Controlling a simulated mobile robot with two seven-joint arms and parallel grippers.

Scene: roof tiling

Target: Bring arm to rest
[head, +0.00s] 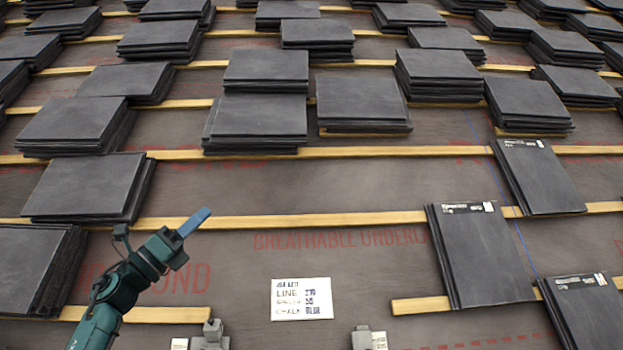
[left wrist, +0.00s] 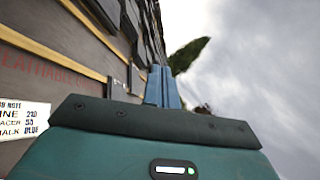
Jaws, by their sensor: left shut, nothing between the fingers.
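My left gripper (head: 195,222) is raised over the lower left of the roof in the head view, with its blue fingers pressed together and nothing between them. In the left wrist view its blue fingers (left wrist: 162,86) also show closed, pointing away past the roof toward a cloudy sky. The gripper is apart from the slate stacks and appears to be in the air above the underlay. My right gripper is not in either view.
Stacks of dark slates (head: 255,122) stand over the battens (head: 330,153). Labelled slates (head: 482,258) lie at the right. A white note card (head: 301,299) lies at the lower middle on the red-printed underlay. Bare underlay lies right of my left gripper. A blue line runs down the right.

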